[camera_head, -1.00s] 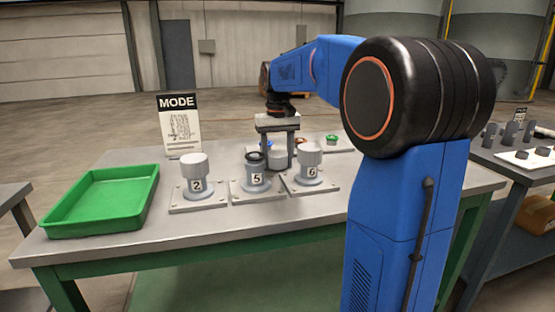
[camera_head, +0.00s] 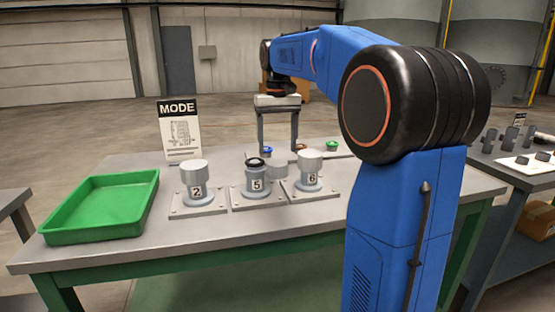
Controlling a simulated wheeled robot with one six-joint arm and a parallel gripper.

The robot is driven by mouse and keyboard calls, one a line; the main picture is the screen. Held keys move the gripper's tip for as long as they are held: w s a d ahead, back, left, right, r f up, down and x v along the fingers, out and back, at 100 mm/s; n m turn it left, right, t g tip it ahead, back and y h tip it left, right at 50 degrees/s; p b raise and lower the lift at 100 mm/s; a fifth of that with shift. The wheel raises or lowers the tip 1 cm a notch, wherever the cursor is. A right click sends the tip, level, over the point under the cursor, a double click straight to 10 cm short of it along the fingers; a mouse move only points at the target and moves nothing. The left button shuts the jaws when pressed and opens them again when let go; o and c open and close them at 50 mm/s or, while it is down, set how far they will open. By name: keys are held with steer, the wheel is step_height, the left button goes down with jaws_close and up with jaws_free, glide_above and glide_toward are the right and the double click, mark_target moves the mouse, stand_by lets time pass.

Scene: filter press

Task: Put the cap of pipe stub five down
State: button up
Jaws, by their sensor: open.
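Pipe stub five (camera_head: 257,186) stands on its square base plate in the middle of the row, with a dark ring on its bare top. A grey cap (camera_head: 278,171) stands on the table behind and to the right of stub five; its lower part is partly hidden by the stub plates. My gripper (camera_head: 278,148) is open and empty, pointing down above the grey cap, with its fingers apart and clear of it.
Stub two (camera_head: 196,187) and stub six (camera_head: 310,177) stand to either side, both capped. A green tray (camera_head: 100,233) lies at the left. A MODE sign (camera_head: 180,130) stands behind. Blue (camera_head: 267,150) and green (camera_head: 332,146) buttons sit at the back.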

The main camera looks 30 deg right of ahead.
mark_target(277, 163)
steer(key=shift+r, duration=2.5)
